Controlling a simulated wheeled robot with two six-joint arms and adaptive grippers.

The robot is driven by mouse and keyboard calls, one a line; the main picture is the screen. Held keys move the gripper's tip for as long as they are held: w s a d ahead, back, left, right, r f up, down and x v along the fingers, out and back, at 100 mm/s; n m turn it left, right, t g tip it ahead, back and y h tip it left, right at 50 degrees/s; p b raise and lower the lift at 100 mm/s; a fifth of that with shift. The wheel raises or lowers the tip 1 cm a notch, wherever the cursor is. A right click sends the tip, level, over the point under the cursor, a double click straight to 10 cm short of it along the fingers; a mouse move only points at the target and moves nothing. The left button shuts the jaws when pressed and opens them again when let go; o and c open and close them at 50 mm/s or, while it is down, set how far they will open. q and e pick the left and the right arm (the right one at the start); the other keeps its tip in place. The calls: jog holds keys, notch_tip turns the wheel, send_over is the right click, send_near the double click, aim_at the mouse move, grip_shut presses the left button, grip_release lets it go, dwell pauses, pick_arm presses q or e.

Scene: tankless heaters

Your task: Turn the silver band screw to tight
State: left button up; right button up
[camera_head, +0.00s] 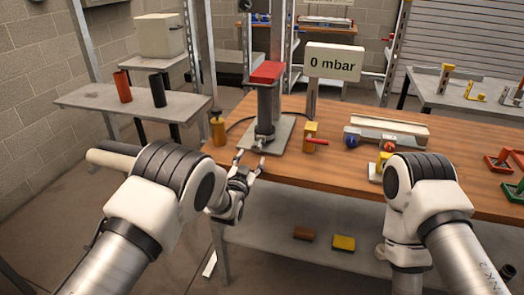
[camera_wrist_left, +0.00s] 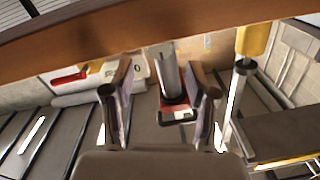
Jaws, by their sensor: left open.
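A grey cylinder (camera_head: 267,103) with a red top (camera_head: 267,72) stands upright on a metal plate (camera_head: 284,137) near the table's left end. My left gripper (camera_head: 250,160) is open at the table's front edge, in front of the plate and apart from the cylinder. In the left wrist view the table is upside down. The cylinder (camera_wrist_left: 168,78) and its red top (camera_wrist_left: 178,112) show between the open fingers (camera_wrist_left: 161,92).
A yellow bottle (camera_head: 217,128) stands left of the plate. A yellow block with a red lever (camera_head: 311,136) stands right of it. A sign reading "0 mbar" (camera_head: 333,63) is behind.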

aim_at(256, 149)
pick_arm(q)
jog(key=x, duration=0.5)
jog(key=shift+w+d, duration=0.2)
jog(key=shift+w, duration=0.05)
jog(key=shift+w+a, duration=0.1)
jog(key=shift+w, duration=0.15)
jog(key=shift+c, duration=0.3)
grip_shut()
